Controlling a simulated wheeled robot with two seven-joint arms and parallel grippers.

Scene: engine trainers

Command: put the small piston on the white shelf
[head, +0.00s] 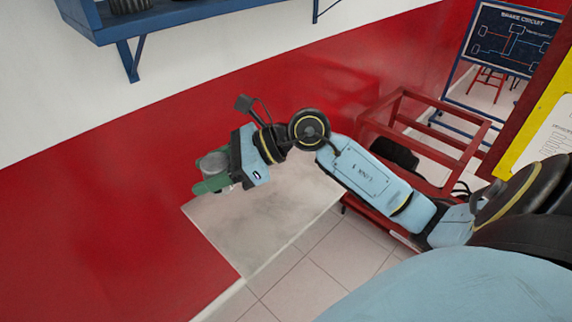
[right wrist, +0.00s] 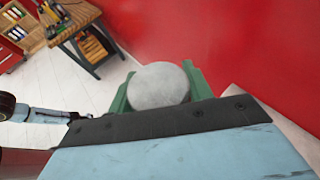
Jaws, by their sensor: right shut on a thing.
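The small piston (head: 214,163) is a grey cylinder held between the green fingers of my right gripper (head: 212,178). In the right wrist view its round, pale grey face (right wrist: 159,86) shows between the green fingers (right wrist: 160,92). The white shelf (head: 262,225) is a pale flat slab against the red wall. The gripper is over its left part in the head view. The gap between piston and slab cannot be judged. My left gripper is not in view in the head view.
A blue wall shelf (head: 170,18) with dark items hangs at upper left. A red metal frame (head: 440,120) stands right of the slab. A wooden workbench (right wrist: 75,20) with tools shows in the right wrist view. Tiled floor (head: 310,265) lies beside the slab.

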